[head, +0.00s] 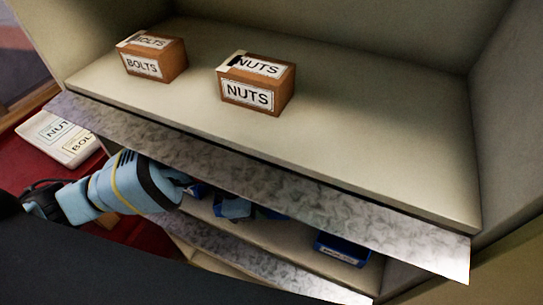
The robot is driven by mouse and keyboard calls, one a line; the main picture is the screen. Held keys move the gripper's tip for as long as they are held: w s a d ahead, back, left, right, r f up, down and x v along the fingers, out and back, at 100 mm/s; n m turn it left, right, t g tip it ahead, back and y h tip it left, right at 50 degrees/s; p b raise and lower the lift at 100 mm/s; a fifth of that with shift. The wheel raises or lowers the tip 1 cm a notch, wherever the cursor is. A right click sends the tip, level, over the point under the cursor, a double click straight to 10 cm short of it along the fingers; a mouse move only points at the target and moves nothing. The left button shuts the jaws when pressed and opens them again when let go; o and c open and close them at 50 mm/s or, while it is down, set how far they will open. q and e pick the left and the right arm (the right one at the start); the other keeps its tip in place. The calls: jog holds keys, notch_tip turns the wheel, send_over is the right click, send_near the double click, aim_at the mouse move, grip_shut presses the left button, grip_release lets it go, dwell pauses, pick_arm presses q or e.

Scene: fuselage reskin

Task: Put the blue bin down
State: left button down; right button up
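A dark blue bin (343,249) with a small white label sits on the lower shelf, toward its right end. More blue (270,213) shows under the upper shelf's front lip, around my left gripper (234,207); it looks like a bin, mostly hidden by the lip. My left arm comes in from the left, and its light blue wrist reaches under the lip. The fingertips are too hidden to tell whether they hold this blue thing. My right gripper is not in view.
The upper shelf (370,140) carries a brown BOLTS box (156,62) and a brown NUTS box (256,85); its right part is clear. Its grey metal front lip (330,205) overhangs the lower shelf (300,237). Labelled white cards (58,138) lie on a red surface at left.

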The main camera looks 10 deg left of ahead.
pick_arm(q)
notch_tip(320, 180, down, 3)
jog(key=shift+f, duration=0.3)
jog(key=shift+f, duration=0.3)
jog(key=c, duration=1.6)
grip_release()
jog(key=shift+c, duration=0.2)
jog(key=shift+s, duration=0.1)
